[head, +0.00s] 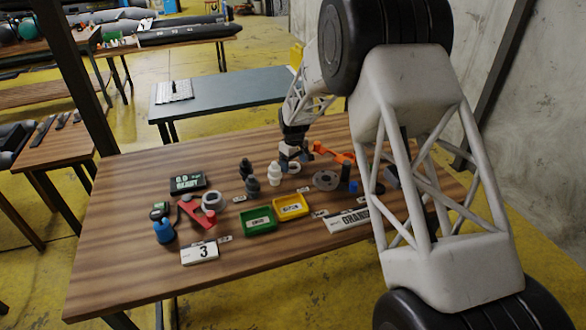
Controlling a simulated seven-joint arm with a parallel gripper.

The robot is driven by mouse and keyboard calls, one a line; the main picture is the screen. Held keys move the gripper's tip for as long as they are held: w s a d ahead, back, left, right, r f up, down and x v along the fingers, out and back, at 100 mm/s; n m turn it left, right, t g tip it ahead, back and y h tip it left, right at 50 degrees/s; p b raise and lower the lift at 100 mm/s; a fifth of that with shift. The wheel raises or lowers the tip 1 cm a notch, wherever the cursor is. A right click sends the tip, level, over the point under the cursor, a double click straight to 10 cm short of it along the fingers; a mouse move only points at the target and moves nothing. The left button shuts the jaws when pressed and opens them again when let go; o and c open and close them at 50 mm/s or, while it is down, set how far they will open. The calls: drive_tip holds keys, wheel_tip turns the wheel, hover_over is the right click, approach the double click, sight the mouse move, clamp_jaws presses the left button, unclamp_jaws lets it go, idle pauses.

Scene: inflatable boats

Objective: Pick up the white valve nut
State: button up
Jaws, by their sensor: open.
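A small white stepped piece (274,175) stands upright on the wooden table, near its middle. It looks like the white valve nut, though it is too small to be sure. My gripper (294,160) is open just behind and to the right of it, low over the table and apart from it. A pale round ring (293,168) lies right below the fingers; I cannot tell whether they touch it. Dark grey pieces of similar shape (252,187) stand to the left of the white piece.
The wooden table (130,270) also holds a green tray (258,231), a yellow tray (291,218), a tape roll (212,201), a red tool (196,212), a blue bottle (164,231) and a flat grey disc (325,180). An orange tool (333,153) lies right of my gripper. The front left is clear.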

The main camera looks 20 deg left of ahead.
drive_tip(key=shift+f, duration=0.65)
drive_tip(key=shift+c, duration=0.3)
drive_tip(key=c, duration=0.9)
